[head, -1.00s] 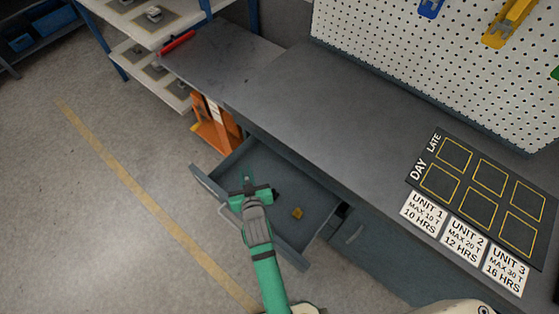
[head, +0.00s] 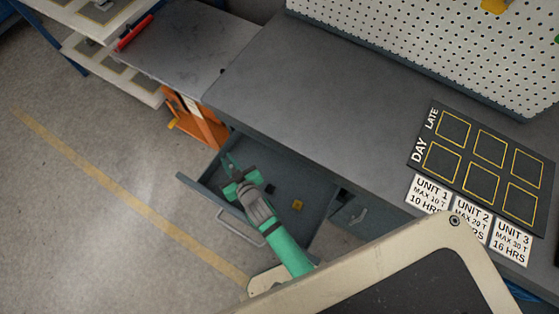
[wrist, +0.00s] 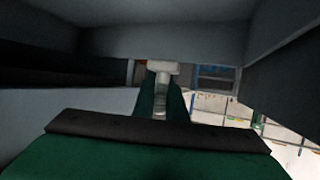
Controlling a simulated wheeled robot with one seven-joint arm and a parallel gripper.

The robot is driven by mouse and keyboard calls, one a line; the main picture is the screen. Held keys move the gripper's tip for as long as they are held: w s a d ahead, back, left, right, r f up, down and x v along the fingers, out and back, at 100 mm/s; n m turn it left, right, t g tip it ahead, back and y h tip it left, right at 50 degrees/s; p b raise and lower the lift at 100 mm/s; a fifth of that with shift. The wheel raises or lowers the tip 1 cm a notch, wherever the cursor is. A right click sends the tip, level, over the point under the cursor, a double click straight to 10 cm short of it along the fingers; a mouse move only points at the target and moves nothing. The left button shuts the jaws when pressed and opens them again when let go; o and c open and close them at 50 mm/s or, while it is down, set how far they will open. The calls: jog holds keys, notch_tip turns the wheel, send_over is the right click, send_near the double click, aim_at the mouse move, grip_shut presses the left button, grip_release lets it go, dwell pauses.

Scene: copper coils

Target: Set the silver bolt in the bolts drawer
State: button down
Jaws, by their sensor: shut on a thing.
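My gripper (head: 230,163) is shut on the silver bolt (wrist: 161,88), which shows between the two green fingers in the wrist view. Its pale, wide head points away from the gripper and its shank lies between the fingers. In the head view the bolt is too small to make out. The pulled-out drawer (head: 312,187) is dark grey. My gripper is over the left part of the drawer. Grey walls close around the gripper in the wrist view. I cannot tell whether the bolt touches the drawer, and no drawer label shows.
A small yellow-brown piece (head: 297,205) and a dark piece (head: 270,188) lie in the drawer. The dark workbench (head: 300,90) is above and behind it, bearing a black board (head: 465,160) at right. An orange cabinet (head: 200,125) stands left of the drawer.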

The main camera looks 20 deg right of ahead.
jog(key=shift+w+d+f+n+g+y, duration=0.2)
jog(key=shift+d+f+n+y, duration=0.15)
jog(key=shift+f, duration=1.25)
jog(key=shift+w+d+f+n+g+y, duration=0.1)
jog(key=shift+w+d+f+n+y, duration=0.25)
jog(key=shift+f, duration=1.2)
jog(key=shift+w+d+f+n+g+y, duration=0.1)
jog(key=shift+d+f+n+y, duration=0.25)
jog(key=shift+f, duration=1.25)
jog(key=shift+a, duration=0.1)
jog(key=c, duration=1.8)
grip_release()
jog(key=shift+f, duration=0.15)
jog(key=v, duration=1.2)
